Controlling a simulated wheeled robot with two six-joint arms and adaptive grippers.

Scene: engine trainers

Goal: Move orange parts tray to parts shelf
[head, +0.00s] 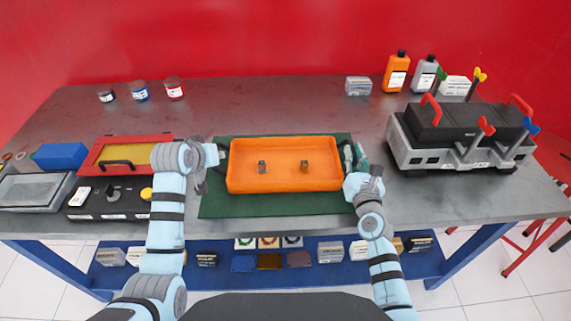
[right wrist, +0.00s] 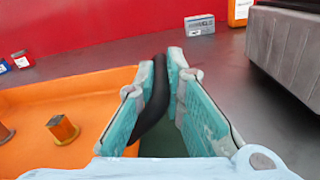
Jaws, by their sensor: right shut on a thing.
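The orange parts tray (head: 284,184) is over the green mat (head: 275,205) in the middle of the table, level, with two small brass-coloured parts inside. I cannot tell whether it rests on the mat or hangs just above it. My right gripper (head: 352,158) is at the tray's right end. In the right wrist view its teal pads (right wrist: 160,105) are shut on the tray's black right handle (right wrist: 154,112). My left gripper (head: 216,160) is at the tray's left end by the other handle; its fingers are too hidden to read. The blue lower shelf (head: 222,279) under the table holds several boxes.
Left of the mat are a black control box (head: 108,203) and a red-framed yellow panel (head: 125,150). A grey engine block (head: 455,135) stands right. Jars (head: 140,91) and bottles (head: 396,72) line the back. The table behind the tray is clear.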

